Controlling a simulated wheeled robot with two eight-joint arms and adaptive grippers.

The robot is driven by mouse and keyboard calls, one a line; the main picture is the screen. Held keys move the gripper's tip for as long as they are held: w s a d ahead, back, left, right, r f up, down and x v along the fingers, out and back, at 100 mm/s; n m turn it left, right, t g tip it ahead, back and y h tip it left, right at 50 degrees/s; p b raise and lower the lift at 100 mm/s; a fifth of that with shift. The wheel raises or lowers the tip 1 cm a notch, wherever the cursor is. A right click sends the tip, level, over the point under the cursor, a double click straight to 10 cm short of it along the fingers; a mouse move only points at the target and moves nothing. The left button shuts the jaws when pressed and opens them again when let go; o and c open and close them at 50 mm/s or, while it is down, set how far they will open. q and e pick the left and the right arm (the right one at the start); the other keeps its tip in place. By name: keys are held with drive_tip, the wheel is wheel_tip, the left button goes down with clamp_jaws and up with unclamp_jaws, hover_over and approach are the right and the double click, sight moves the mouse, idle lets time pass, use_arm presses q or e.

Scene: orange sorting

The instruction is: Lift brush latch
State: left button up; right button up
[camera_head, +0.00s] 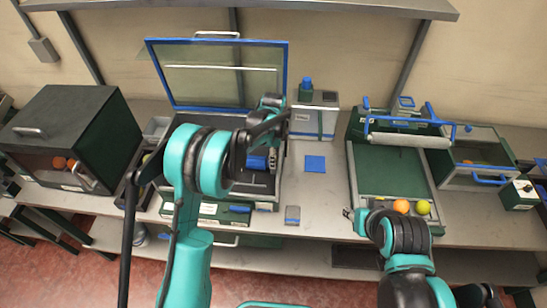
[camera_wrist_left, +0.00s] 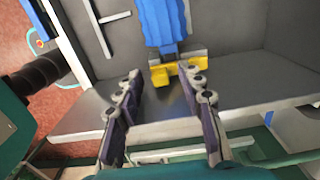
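In the left wrist view, the yellow latch (camera_wrist_left: 178,74) sits at the near end of the blue ribbed brush (camera_wrist_left: 162,22). My left gripper (camera_wrist_left: 165,78) is open and empty, its two dark fingers apart on either side of the latch with the tips close to it. I cannot tell whether they touch it. In the head view, my left gripper (camera_head: 274,152) hangs down inside the machine with the raised blue-framed lid (camera_head: 215,75), beside the blue brush (camera_head: 257,162). The latch is hidden there. My right gripper (camera_head: 354,214) is small by the green tray's front left corner, its fingers unclear.
A dark cabinet (camera_head: 75,125) with oranges stands at the left. A white box with a blue cap (camera_head: 306,85) stands behind. A green tray (camera_head: 390,165) holds fruit at its front.

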use_arm(q)
drive_tip(key=shift+c, duration=0.3)
clamp_jaws()
drive_tip(key=shift+w+r+g, duration=0.5)
drive_tip(key=shift+g, duration=0.55)
drive_tip(key=shift+w+r+g, duration=0.45)
drive_tip(key=shift+w+g, duration=0.05)
drive_tip(key=shift+g, duration=0.55)
drive_tip(key=shift+o, duration=0.3)
unclamp_jaws()
